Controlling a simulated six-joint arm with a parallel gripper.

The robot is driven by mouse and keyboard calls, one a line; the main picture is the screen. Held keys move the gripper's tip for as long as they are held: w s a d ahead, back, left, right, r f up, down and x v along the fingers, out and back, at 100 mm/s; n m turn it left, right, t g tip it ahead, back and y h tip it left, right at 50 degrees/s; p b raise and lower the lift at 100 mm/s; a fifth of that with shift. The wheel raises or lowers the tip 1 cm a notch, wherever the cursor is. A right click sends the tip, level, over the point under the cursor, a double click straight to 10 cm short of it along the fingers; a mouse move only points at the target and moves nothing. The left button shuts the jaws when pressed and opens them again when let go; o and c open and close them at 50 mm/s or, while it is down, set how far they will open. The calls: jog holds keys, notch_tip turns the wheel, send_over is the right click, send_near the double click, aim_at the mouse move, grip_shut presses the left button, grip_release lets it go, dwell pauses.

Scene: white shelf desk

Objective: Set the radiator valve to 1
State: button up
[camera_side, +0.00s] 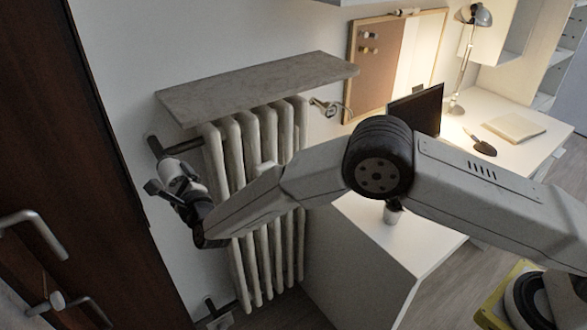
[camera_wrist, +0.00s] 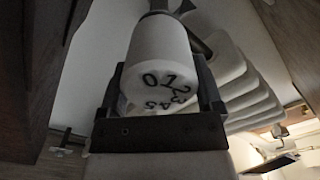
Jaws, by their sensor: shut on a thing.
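The radiator valve knob (camera_wrist: 158,48) is a white cylinder with dark numbers 0 to 5 on its end face, in the wrist view. The 0 and 1 are on the upper part of the face, the 2 and 3 at the right, the 4 and 5 lower. No pointer mark is visible to me, so I cannot read the setting. My gripper (camera_wrist: 160,88) is shut on the knob, one dark finger on each side. In the side view the knob (camera_side: 173,168) sits at the radiator's upper left, with my gripper (camera_side: 178,190) at it, partly hiding it.
The white radiator (camera_side: 232,150) stands right of the knob, under a grey shelf (camera_side: 255,85). A brown door (camera_side: 90,190) with metal handles is at the left. A white desk (camera_side: 400,235) with a monitor (camera_side: 418,108) and lamp (camera_side: 476,16) is at the right.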

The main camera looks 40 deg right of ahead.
jog(key=shift+m, duration=1.2)
jog(key=o, duration=1)
jog(key=shift+s+a, duration=0.1)
jog(key=shift+s, duration=0.1)
jog(key=shift+s, duration=3.7)
